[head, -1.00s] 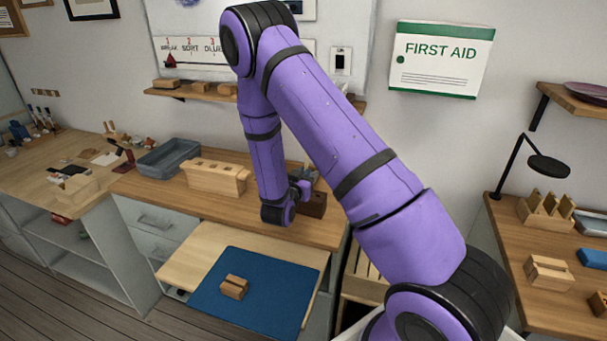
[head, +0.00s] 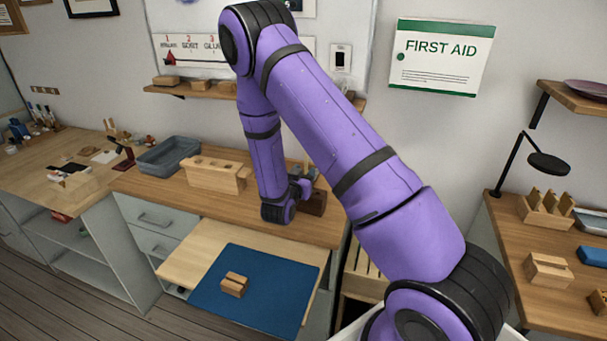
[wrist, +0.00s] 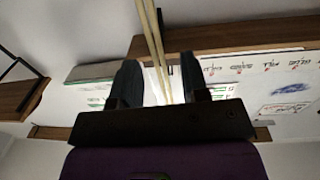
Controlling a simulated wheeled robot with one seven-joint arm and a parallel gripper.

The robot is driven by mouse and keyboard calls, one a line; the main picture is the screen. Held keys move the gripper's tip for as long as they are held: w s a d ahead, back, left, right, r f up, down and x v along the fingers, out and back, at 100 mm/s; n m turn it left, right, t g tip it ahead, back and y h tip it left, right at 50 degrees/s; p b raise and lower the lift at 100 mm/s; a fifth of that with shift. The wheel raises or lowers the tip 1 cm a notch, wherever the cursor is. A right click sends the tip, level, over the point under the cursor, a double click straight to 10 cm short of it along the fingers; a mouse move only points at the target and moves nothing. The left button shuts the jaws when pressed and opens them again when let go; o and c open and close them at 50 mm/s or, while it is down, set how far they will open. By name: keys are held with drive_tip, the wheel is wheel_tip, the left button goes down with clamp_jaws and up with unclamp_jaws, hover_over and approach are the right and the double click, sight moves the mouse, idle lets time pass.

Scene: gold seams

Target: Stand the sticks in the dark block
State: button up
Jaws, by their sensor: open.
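The dark block (head: 313,203) stands on the wooden counter, partly hidden behind my arm's end. My gripper (wrist: 160,80) has its two dark fingers apart in the wrist view. Two thin pale sticks (wrist: 152,35) run side by side in the gap between them, and clear space shows beside the sticks. In the head view my gripper (head: 307,180) is small and partly covered by my wrist, close to the dark block. I cannot tell whether the sticks' lower ends are in the block.
A pale wooden block with holes (head: 213,174) and a grey bin (head: 167,154) stand on the counter to the left. A small wooden block (head: 234,284) lies on a blue mat (head: 275,292) in front. A shelf (head: 205,92) hangs above the counter.

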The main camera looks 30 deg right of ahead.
idle(0.4)
drive_tip(key=v, duration=0.9)
idle(0.6)
drive_tip(key=shift+r, duration=0.1)
wheel_tip(320, 180, up, 6)
drive_tip(key=shift+f, duration=0.1)
idle(0.7)
idle(0.4)
